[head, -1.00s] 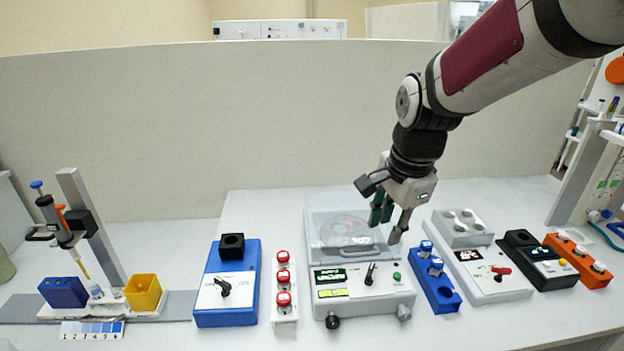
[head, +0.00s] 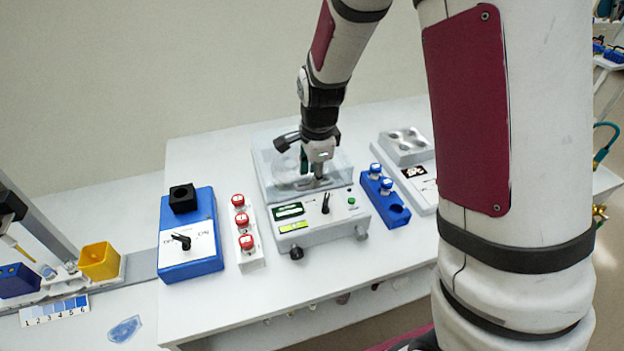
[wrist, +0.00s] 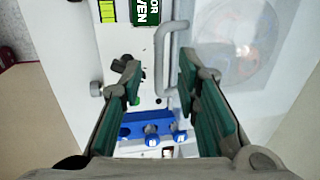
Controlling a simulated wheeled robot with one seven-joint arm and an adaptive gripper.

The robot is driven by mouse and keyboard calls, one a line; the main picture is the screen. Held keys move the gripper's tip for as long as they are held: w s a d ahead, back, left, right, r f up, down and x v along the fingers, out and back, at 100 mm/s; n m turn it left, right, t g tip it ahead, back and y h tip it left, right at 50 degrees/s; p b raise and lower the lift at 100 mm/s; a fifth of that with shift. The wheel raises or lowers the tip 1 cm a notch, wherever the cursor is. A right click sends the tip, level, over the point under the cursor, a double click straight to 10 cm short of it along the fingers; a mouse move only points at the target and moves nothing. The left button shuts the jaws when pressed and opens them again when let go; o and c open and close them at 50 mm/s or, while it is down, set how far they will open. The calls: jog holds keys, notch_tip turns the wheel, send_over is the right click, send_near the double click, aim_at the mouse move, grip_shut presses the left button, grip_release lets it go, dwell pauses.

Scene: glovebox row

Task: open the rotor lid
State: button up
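The rotor lid (head: 268,160) is a clear panel on top of the white centrifuge (head: 330,228). It looks closed, and a round rotor shows dimly through it in the wrist view (wrist: 240,50). Its grey bar handle (wrist: 161,55) runs along the lid's edge on the control-panel side. My gripper (head: 312,172) points down over the lid's front part and hides most of the handle in the head view. In the wrist view my gripper (wrist: 160,80) is open, with the handle between its green-padded fingers, closer to the right finger. I cannot tell whether a finger touches it.
A blue block with blue-capped tubes (head: 386,193) stands right of the centrifuge. A rack of red-capped tubes (head: 244,235) and a blue box with a black knob (head: 190,245) stand left. A grey device (head: 405,145) is behind right. My arm covers the right side.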

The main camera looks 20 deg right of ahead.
jog(key=shift+w+f, duration=0.15)
jog(key=shift+f, duration=0.65)
jog(key=shift+w+f, duration=0.1)
jog(key=shift+f, duration=0.7)
grip_shut()
